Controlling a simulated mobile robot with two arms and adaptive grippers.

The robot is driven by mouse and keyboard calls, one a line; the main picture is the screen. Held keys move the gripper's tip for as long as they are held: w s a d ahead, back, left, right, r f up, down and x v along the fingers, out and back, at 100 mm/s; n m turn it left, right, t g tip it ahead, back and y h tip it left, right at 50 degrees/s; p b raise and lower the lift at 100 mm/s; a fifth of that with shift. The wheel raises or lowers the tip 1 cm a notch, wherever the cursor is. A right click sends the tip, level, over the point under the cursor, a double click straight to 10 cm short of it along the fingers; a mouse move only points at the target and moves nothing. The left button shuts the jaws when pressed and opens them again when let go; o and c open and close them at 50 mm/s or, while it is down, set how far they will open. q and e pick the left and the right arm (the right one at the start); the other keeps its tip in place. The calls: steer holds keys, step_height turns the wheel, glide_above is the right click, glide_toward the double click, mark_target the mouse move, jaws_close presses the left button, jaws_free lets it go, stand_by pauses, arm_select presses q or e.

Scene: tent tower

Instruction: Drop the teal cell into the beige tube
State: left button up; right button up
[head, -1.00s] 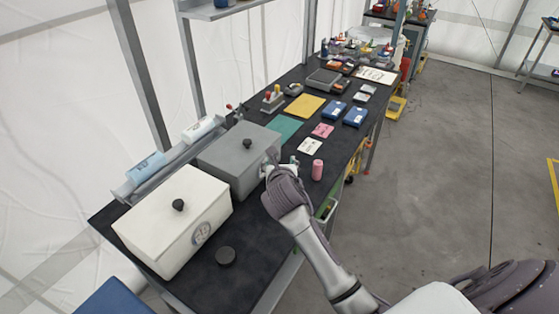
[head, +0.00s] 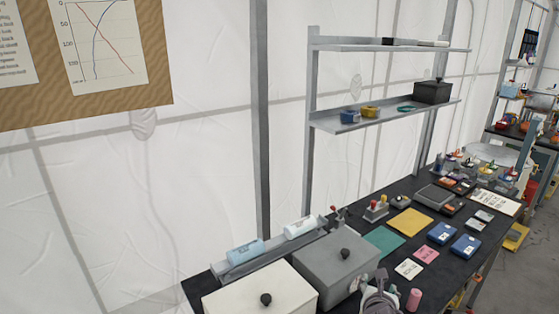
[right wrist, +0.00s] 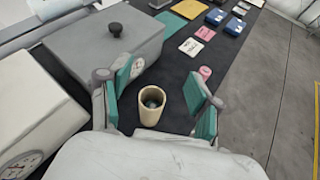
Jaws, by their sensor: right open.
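The beige tube (right wrist: 140,113) stands upright on the dark bench top in the right wrist view, its open mouth facing my camera. Something teal, apparently the teal cell (right wrist: 152,98), shows inside the mouth. How deep it sits I cannot tell. My right gripper (right wrist: 160,88) is open, its teal-padded fingers apart on either side above the tube, with nothing held between them. In the head view part of my right gripper (head: 378,297) shows at the bottom edge beside the grey box; the tube is hidden there. My left gripper is not in view.
A grey lidded box (head: 337,266) and a white lidded box (head: 262,291) stand left of the gripper. A pink cylinder (head: 414,299) stands close on the right. Notes and blue boxes (head: 466,246) lie farther along. A shelf (head: 385,116) hangs above.

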steer(key=s+a+f+m+g+y, duration=0.2)
steer(key=s+a+f+m+g, duration=0.1)
steer(key=s+m, duration=0.7)
steer(key=s+a+f+m+g+y, duration=0.25)
steer(key=s+m, duration=0.55)
steer(key=s, duration=0.4)
steer(key=s+a+f+m+g+y, duration=0.1)
steer(key=s+a+f+m+g, duration=0.2)
steer(key=s+m, duration=0.7)
step_height(320, 180, down, 33)
steer(key=s+n+g+b, duration=0.1)
steer(key=s+b, duration=0.1)
steer(key=b, duration=0.5)
steer(key=s+d+f+b, duration=0.1)
steer(key=s+f+b, duration=0.2)
steer(key=s+f, duration=0.5)
steer(key=s+d+f+g+b, duration=0.1)
steer(key=s+f+b, duration=0.2)
steer(key=s+f, duration=0.6)
step_height(320, 180, down, 6)
steer(key=shift+d+r, duration=0.15)
steer(key=shift+d, duration=0.25)
